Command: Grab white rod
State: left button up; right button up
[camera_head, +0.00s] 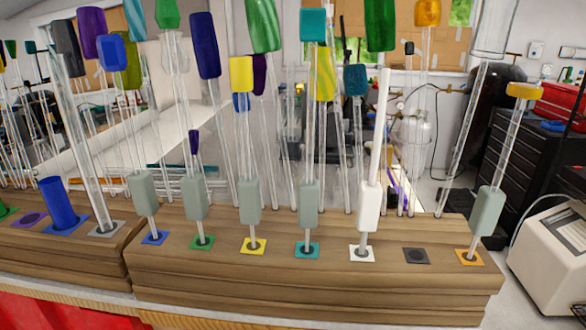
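The white rod (380,125) stands on the wooden block, right of centre, tilted slightly with its top to the right. It has a thicker white sleeve (369,206) low down, and its foot sits in a hole on a white square (355,254). Neither of my grippers is in view, and nothing is seen touching the rod.
Several clear rods with grey-green sleeves stand in a row on the wooden block (300,285). The teal-square rod (308,206) is left of the white rod. A dark square (416,256) with no rod lies to its right, before the yellow-topped rod (487,210).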

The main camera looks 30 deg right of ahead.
aim_at(371, 192)
jog(key=k+z, duration=0.15)
jog(key=z, duration=1)
